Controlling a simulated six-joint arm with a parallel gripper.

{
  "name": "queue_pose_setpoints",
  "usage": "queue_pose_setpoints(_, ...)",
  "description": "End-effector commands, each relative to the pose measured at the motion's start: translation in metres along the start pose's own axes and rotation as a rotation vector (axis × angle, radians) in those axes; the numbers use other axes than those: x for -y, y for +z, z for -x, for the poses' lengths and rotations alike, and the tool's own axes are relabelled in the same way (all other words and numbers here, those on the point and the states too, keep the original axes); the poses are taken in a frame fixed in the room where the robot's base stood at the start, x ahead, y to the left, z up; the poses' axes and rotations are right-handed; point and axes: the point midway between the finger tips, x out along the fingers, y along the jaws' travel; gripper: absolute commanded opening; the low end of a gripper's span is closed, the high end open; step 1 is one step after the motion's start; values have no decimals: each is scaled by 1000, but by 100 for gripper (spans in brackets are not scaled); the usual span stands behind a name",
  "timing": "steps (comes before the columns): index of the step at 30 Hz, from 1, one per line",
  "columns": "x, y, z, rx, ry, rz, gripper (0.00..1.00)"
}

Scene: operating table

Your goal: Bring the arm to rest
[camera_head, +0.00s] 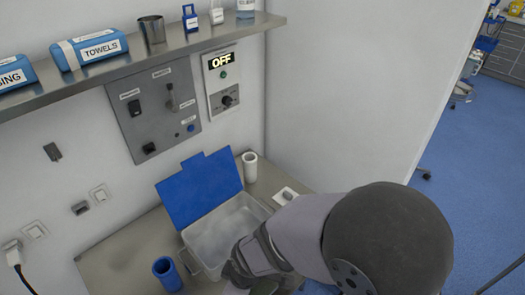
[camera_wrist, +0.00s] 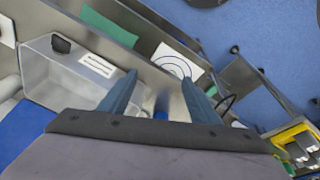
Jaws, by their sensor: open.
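My gripper shows in the wrist view (camera_wrist: 160,92), with its two blue-grey fingers spread apart and nothing seen between them. In the head view my arm reaches in from the lower right, and its grey links cover the right end of the counter. The fingertips are hidden there. The wrist view looks past the fingers at the counter's edge and the blue floor.
A clear bin (camera_head: 208,238) with its blue lid (camera_head: 200,188) raised stands on the counter (camera_head: 130,250), close beside my arm. A white cup (camera_head: 250,168) and a blue cup (camera_head: 166,272) stand near it. A shelf (camera_head: 140,60) runs above.

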Motion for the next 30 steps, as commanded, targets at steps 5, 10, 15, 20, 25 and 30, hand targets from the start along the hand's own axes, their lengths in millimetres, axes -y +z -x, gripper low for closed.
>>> queue_pose_setpoints(5, -46, 73, -10, 94, 14, -380, 57)
queue_pose_setpoints(10, -66, 135, -11, 156, 35, -761, 57)
queue_pose_setpoints(15, -71, 178, -8, 200, 53, -1034, 57)
queue_pose_setpoints(20, -70, 199, -5, 224, 62, -1166, 57)
queue_pose_setpoints(25, -69, 204, -3, 230, 65, -1200, 57)
queue_pose_setpoints(30, -69, 203, -2, 230, 64, -1199, 57)
